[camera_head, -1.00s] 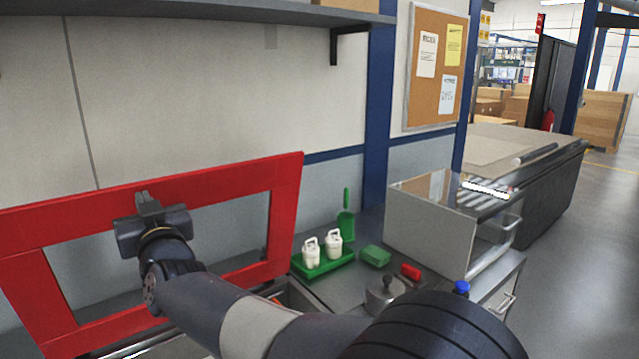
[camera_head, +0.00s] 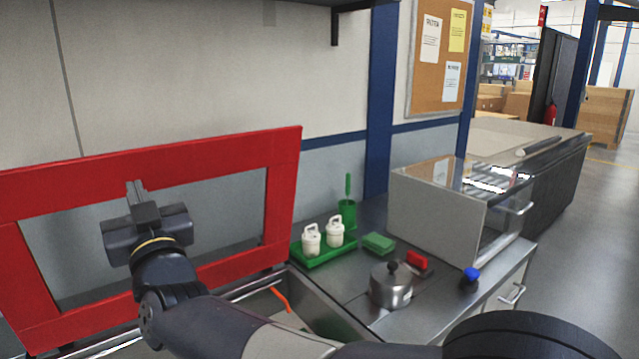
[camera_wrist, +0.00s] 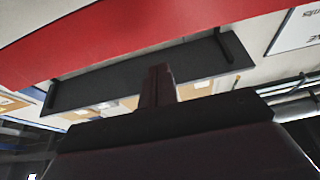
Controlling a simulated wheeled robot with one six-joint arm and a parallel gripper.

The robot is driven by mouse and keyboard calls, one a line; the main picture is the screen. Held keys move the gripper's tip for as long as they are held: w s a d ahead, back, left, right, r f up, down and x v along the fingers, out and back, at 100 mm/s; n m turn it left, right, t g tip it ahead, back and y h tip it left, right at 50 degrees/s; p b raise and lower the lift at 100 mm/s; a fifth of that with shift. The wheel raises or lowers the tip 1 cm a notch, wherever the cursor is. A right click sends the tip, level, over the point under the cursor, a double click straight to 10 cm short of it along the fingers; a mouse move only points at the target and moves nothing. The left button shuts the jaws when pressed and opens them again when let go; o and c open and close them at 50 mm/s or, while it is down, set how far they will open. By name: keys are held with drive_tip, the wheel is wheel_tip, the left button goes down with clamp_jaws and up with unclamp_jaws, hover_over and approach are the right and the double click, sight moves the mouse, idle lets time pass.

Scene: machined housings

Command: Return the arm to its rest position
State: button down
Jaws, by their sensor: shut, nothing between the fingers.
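My gripper (camera_head: 136,190) is raised at the left of the head view, pointing up in front of the opening of a red frame (camera_head: 200,160). Its fingers are together with nothing between them. In the wrist view my gripper (camera_wrist: 158,75) shows at the middle, its fingers together, with the red frame (camera_wrist: 130,38) crossing the top of the picture. My arm runs from the bottom right to the gripper, and hides part of the counter and the frame's lower edge.
A green tray (camera_head: 325,258) with two white housings stands on the steel counter. A lidded pot (camera_head: 391,286), a green sponge (camera_head: 379,243), a red-handled item (camera_head: 417,261) and a glass-topped case (camera_head: 430,218) stand further right. A sink-like basin (camera_head: 320,318) lies in front. The floor at right is clear.

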drive_tip(key=s+d+f+t+y+b, duration=0.1)
drive_tip(key=s+d+f+b, duration=0.4)
drive_tip(key=s+f+b, duration=0.1)
drive_tip(key=shift+s+d+t+b, duration=0.3)
drive_tip(key=shift+s+b, duration=0.1)
drive_tip(key=shift+s, duration=0.3)
drive_tip(key=shift+f, duration=0.1)
